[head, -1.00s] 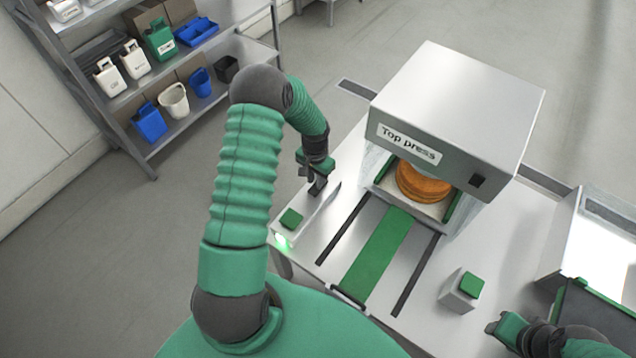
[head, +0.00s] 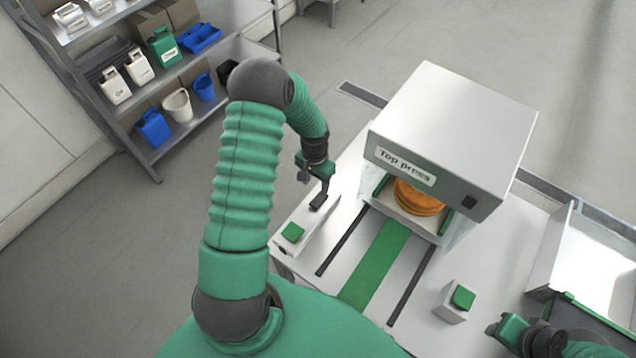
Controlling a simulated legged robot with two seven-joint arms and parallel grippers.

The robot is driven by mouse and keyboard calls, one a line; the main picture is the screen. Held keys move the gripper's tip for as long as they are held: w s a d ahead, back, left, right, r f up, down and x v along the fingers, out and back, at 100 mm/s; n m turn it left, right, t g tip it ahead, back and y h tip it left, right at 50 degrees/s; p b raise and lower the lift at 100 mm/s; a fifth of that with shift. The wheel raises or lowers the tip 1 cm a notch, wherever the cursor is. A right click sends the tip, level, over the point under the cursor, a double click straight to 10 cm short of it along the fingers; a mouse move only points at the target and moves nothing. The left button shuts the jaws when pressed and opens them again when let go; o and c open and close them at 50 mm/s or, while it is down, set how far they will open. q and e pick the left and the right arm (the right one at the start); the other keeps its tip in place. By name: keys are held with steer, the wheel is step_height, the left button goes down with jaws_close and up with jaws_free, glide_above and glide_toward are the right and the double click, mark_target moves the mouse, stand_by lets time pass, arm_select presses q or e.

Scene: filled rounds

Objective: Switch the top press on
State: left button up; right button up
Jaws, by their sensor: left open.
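The top press (head: 455,130) is a white box with a dark grey front and a "Top press" label, on the white table. Orange round discs (head: 418,197) sit in its opening. A green button (head: 293,232) is on a long low white box at the table's left, and another green button (head: 463,297) tops a small white block in front of the press at right. My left gripper (head: 311,190) is open and empty, over or beside the far end of the long box; contact cannot be told. My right gripper (head: 499,330) is at the lower right, its jaws unclear.
A green strip (head: 377,266) runs out from the press between two dark slots. A pale open-topped bin (head: 590,260) stands at the right. A grey shelf (head: 165,95) with jugs and bins is at the back left. The floor between shelf and table is clear.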

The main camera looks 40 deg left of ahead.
arm_select(q)
step_height(320, 180, up, 11)
steer(key=s+p, duration=0.2)
steer(key=p, duration=0.6)
steer(key=shift+s+d+f, duration=0.15)
steer(key=shift+d+f, duration=0.05)
steer(key=shift+d, duration=0.1)
